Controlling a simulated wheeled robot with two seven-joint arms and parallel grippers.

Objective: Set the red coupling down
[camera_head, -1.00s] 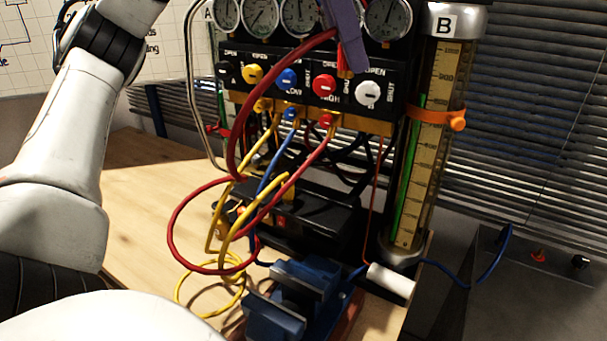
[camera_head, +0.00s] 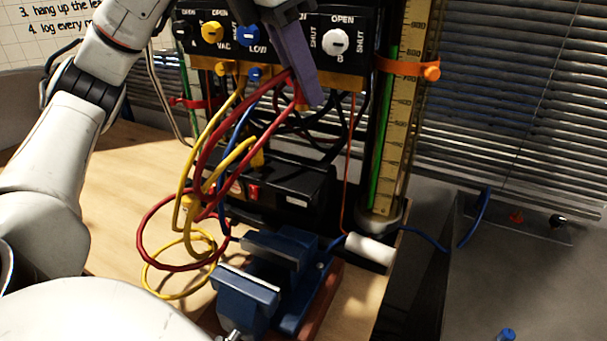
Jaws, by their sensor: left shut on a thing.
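My left gripper (camera_head: 297,70), with a long purple finger, comes down from the top in front of the manifold panel and is shut. A red hose (camera_head: 215,138) runs up to its finger. The red coupling at the hose's end is mostly hidden behind the finger, so its tilt cannot be told. It is held in the air, above the black box and the blue vise (camera_head: 262,278). My right gripper is not in view.
The panel has yellow (camera_head: 212,32) and white (camera_head: 335,41) knobs. Yellow and blue hoses hang below it. A measuring tube (camera_head: 402,120) with an orange clamp stands to the right, and a white cylinder (camera_head: 370,250) lies below it. Bare wooden bench (camera_head: 115,215) shows at left.

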